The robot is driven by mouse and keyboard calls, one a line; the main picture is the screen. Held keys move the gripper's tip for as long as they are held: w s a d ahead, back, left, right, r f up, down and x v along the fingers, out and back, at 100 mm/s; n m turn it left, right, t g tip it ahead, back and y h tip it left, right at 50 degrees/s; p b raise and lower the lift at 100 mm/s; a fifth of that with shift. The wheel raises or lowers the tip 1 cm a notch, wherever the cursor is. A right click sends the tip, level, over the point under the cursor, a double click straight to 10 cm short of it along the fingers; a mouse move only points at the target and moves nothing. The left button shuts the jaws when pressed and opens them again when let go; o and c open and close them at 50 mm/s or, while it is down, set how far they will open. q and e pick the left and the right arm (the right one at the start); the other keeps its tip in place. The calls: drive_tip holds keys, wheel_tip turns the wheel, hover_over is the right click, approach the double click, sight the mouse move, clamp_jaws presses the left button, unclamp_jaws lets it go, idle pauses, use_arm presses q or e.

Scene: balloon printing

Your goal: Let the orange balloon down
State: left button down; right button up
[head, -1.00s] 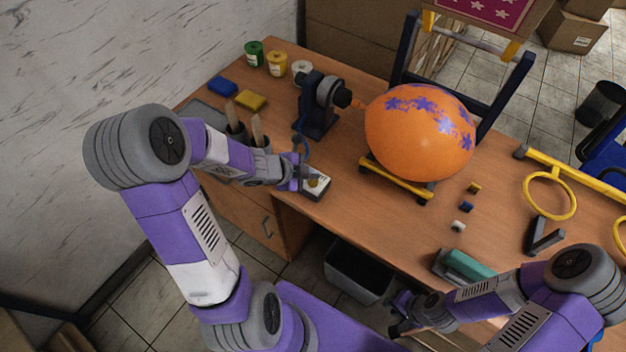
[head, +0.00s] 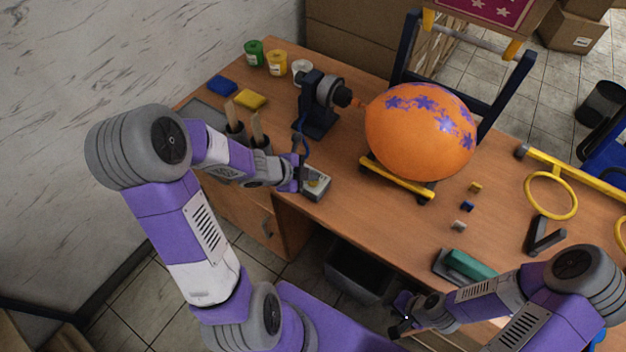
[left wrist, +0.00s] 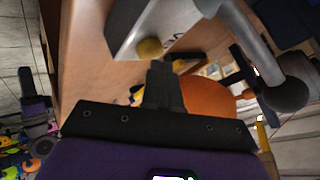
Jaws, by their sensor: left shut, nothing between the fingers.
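The orange balloon (head: 418,140) with blue-purple flower prints is large and round. Its neck is at the nozzle of the black inflator (head: 322,103), and it rests over a yellow-barred cradle (head: 397,180). A small grey control box (head: 315,184) with a yellow button stands at the table's front edge. The box (left wrist: 135,25) and its yellow button (left wrist: 149,48) also show in the left wrist view. My left gripper (head: 299,165) is shut and empty just left of the box; its fingers (left wrist: 163,85) look apart from the button. My right gripper (head: 402,312) is low at the front, its fingers too small to judge.
Paint jars (head: 277,63), blue and yellow sponges (head: 249,99) and brush cups (head: 236,132) stand at the table's left. Small blocks (head: 467,206), a teal-topped block (head: 470,264) and a yellow ring (head: 550,195) lie to the right. A dark bin (head: 357,272) stands below.

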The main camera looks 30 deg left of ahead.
sight(310, 183)
use_arm(q)
drive_tip(key=shift+f+b, duration=0.4)
drive_tip(key=shift+f, duration=0.1)
idle(0.5)
drive_tip(key=shift+r, duration=0.1)
idle(3.9)
drive_tip(key=shift+r+p, duration=0.85)
drive_tip(key=shift+p, duration=0.15)
drive_tip(key=shift+r, duration=0.1)
wheel_tip(310, 183, up, 5)
drive_tip(key=p, duration=0.5)
drive_tip(key=shift+s+f, duration=0.1)
drive_tip(key=shift+f, duration=0.1)
